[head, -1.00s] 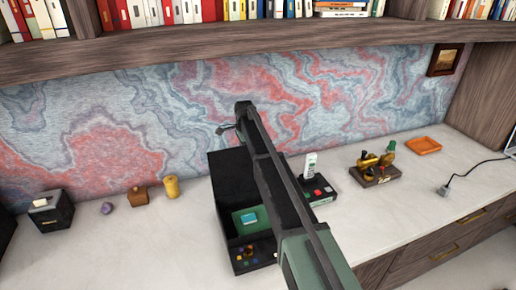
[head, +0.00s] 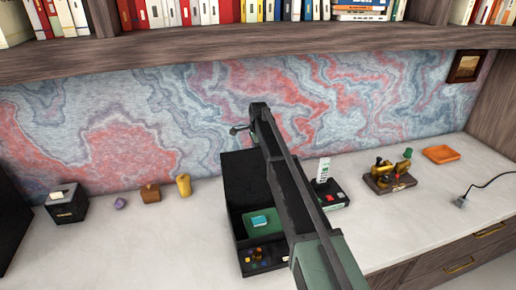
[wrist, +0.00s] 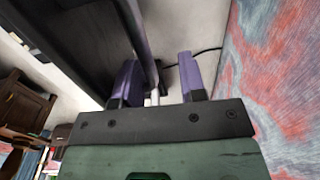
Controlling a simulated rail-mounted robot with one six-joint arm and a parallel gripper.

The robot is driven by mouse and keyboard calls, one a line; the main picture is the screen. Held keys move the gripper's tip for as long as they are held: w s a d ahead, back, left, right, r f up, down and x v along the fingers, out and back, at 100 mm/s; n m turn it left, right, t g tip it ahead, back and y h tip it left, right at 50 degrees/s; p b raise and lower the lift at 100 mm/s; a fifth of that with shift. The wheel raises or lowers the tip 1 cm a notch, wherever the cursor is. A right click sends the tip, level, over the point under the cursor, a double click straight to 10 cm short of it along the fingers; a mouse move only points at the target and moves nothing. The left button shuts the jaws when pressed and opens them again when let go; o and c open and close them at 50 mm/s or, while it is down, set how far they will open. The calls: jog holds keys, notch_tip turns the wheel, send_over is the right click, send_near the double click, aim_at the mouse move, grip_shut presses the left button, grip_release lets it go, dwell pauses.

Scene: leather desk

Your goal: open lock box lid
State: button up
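The black lock box (head: 241,238) stands on the desk with its lid (head: 240,178) raised steeply at the back. Inside is a green panel (head: 252,228) with a light blue block (head: 260,222). My arm crosses in front of the box and hides its right part. My gripper (head: 238,129) is small in the head view, above the raised lid's top edge. In the wrist view, my gripper (wrist: 158,78) has its two purple fingers apart. A thin bar runs between them, close to the left finger; I cannot tell whether they touch. A large dark panel, apparently the lid, fills the upper left.
Small coloured pieces (head: 262,257) lie at the box's front. A black device (head: 328,194) stands to its right, then a brass instrument (head: 388,177) and an orange tray (head: 441,154). A yellow cylinder (head: 184,185) stands left. A bookshelf (head: 300,32) overhangs behind; the left front desk is clear.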

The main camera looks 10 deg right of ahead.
notch_tip(320, 180, up, 11)
jog(key=p, duration=1)
jog(key=shift+s+p, duration=0.35)
jog(key=shift+p, duration=0.05)
jog(key=shift+f, duration=0.1)
jog(key=s+f+n+b, duration=0.3)
jog(key=s+n, duration=0.2)
jog(key=s, duration=0.9)
jog(key=s+d+f+n+b, duration=0.1)
jog(key=s+f+n+b, duration=0.3)
jog(key=s, duration=1.1)
jog(key=s+f+n+b, duration=0.4)
jog(key=s+n, duration=0.3)
jog(key=s, duration=0.8)
jog(key=shift+s+d+n+g, duration=0.25)
jog(key=shift+d+n+g, duration=0.1)
jog(key=shift+n+g, duration=0.05)
jog(key=shift+f, duration=0.1)
